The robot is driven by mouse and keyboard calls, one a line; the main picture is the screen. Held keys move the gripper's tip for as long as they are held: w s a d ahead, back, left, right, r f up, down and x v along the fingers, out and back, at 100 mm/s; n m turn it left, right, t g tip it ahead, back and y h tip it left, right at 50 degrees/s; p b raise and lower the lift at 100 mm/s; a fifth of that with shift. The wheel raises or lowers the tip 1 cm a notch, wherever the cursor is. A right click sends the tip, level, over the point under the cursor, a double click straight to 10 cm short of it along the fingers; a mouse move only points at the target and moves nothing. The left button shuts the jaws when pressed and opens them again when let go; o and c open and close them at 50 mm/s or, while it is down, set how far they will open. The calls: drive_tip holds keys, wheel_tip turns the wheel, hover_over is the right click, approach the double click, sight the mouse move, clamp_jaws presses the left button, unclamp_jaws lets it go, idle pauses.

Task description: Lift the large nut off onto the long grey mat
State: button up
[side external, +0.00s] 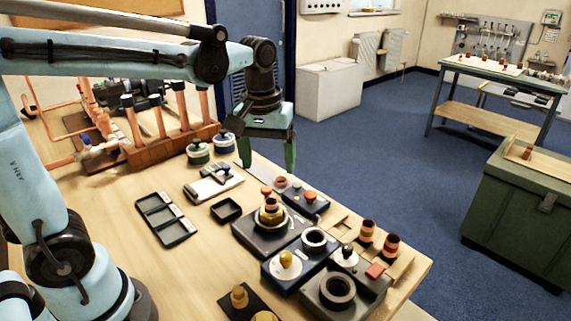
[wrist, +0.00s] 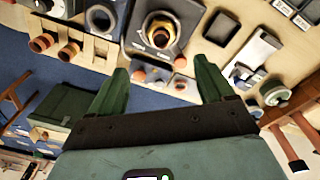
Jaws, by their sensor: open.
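A brass-coloured ring, which looks like the large nut (side external: 270,216), sits around a stepped fitting on a dark square block. It also shows in the wrist view as a yellowish ring (wrist: 160,30) beyond my fingertips. A flat grey strip, probably the long grey mat (side external: 254,173), lies near the table's back edge, partly hidden by my gripper. My gripper (side external: 266,166) points down above that strip, behind the nut and apart from it. Its green fingers are spread wide with nothing between them, as the wrist view (wrist: 163,72) also shows.
Blocks with a dark ring (side external: 337,290), a yellow knob (side external: 287,260) and copper-coloured caps (side external: 367,231) crowd the table's right front. A three-part tray (side external: 166,220) and a small black tray (side external: 226,210) lie left. Upright copper pipes (side external: 157,115) stand at the back left.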

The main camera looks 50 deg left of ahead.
sight(271, 201)
drive_tip(key=shift+n+g, duration=0.4)
drive_tip(key=f, duration=0.4)
drive_tip(key=w+f, duration=0.1)
drive_tip(key=f, duration=0.1)
drive_tip(key=shift+f, duration=0.3)
drive_tip(key=shift+s+f, duration=0.15)
drive_tip(key=shift+f, duration=1.25)
drive_tip(key=shift+s+f, duration=0.15)
drive_tip(key=shift+f, duration=1.25)
drive_tip(key=c, duration=1.2)
drive_tip(key=shift+o, duration=0.2)
drive_tip(key=shift+r, duration=0.1)
